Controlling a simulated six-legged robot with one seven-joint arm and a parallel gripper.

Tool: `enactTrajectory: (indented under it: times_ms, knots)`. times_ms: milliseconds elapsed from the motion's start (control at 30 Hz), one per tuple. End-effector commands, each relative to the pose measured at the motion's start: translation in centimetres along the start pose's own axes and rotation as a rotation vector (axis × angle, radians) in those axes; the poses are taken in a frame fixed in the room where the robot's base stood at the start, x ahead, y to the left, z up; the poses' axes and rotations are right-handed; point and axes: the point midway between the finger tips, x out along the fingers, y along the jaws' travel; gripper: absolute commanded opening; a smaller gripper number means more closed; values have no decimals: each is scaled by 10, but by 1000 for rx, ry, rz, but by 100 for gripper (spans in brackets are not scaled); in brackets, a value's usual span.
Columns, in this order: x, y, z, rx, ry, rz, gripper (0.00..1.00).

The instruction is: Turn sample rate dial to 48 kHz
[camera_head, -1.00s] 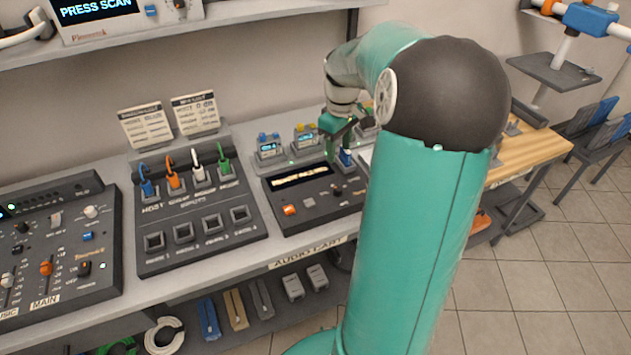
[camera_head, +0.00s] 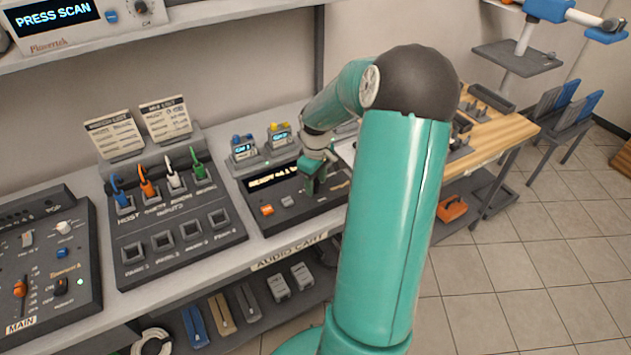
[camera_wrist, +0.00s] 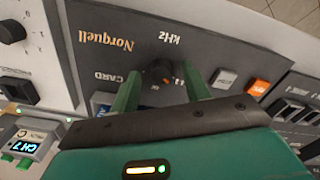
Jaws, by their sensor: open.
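The sample rate dial (camera_wrist: 160,73) is a small dark round knob on the dark recorder panel (camera_wrist: 140,22), beside an upside-down "kHz" label, in the wrist view. Small numerals sit around it, but they are too small and partly covered to read. My gripper (camera_wrist: 162,70) is open, with one green finger on each side of the dial. I cannot tell whether the fingers touch it. In the head view my gripper (camera_head: 312,180) is low over the recorder (camera_head: 275,222) and hides the dial.
An orange button (camera_wrist: 258,87) and a grey button (camera_wrist: 226,79) lie close to one finger. The recorder's lit display (camera_head: 272,178) is partly covered by my arm. Small units with screens (camera_head: 243,150) stand behind it. A patch panel with coloured plugs (camera_head: 172,245) is to the left.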

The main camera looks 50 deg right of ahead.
Motion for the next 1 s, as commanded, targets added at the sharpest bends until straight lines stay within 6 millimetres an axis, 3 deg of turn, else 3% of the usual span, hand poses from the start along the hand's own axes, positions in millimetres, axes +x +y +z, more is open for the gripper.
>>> enactTrajectory:
  times_ms: [300, 533, 567, 1000]
  knots:
    - [4, -1, -1, -1, 0, 1, 47]
    - [4, -1, -1, -1, 0, 1, 4]
    - [4, -1, -1, -1, 0, 1, 2]
    - [4, -1, -1, 80, 0, 2, 2]
